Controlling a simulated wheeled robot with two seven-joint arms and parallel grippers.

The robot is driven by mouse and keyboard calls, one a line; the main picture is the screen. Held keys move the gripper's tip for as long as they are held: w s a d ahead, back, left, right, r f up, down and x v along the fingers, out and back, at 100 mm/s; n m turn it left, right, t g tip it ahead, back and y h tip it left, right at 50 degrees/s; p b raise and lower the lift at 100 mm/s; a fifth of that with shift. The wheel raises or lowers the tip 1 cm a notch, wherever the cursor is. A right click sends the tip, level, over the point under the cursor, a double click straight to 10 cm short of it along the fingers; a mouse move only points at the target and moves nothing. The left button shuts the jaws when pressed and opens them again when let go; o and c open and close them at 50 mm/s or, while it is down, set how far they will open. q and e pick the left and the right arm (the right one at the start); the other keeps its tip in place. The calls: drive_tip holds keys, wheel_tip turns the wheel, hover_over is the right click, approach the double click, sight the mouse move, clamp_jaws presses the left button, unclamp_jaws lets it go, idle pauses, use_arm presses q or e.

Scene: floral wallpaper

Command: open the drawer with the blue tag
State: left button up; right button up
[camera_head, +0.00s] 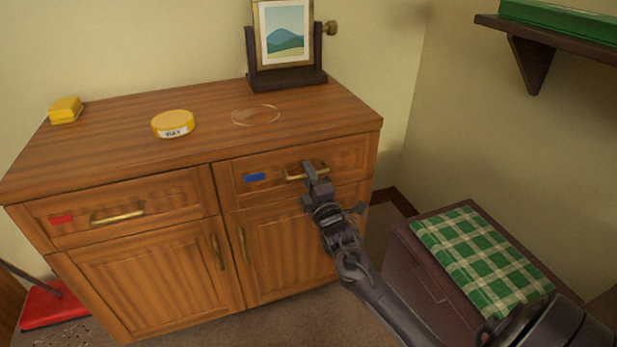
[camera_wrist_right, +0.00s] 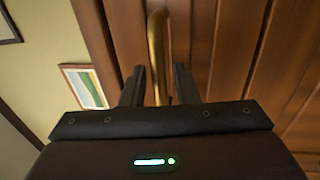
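The drawer with the blue tag (camera_head: 255,177) is the upper right drawer (camera_head: 345,160) of the wooden cabinet, and its front looks flush. Its horizontal brass handle (camera_head: 294,178) is partly hidden by my right gripper (camera_head: 311,171). In the right wrist view, the brass handle (camera_wrist_right: 157,45) runs between the two spread fingers of my right gripper (camera_wrist_right: 160,72). Narrow gaps show on both sides of the bar, so the fingers do not appear clamped on it. My left gripper is not in view.
The upper left drawer has a red tag (camera_head: 61,219) and brass handle (camera_head: 118,216). Cabinet doors are below. The top holds a yellow block (camera_head: 66,110), yellow round tin (camera_head: 173,123) and framed picture (camera_head: 283,35). A chest with a green checked cloth (camera_head: 480,260) stands right.

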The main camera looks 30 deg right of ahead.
drive_tip(key=shift+w, duration=0.15)
drive_tip(key=shift+c, duration=0.5)
clamp_jaws()
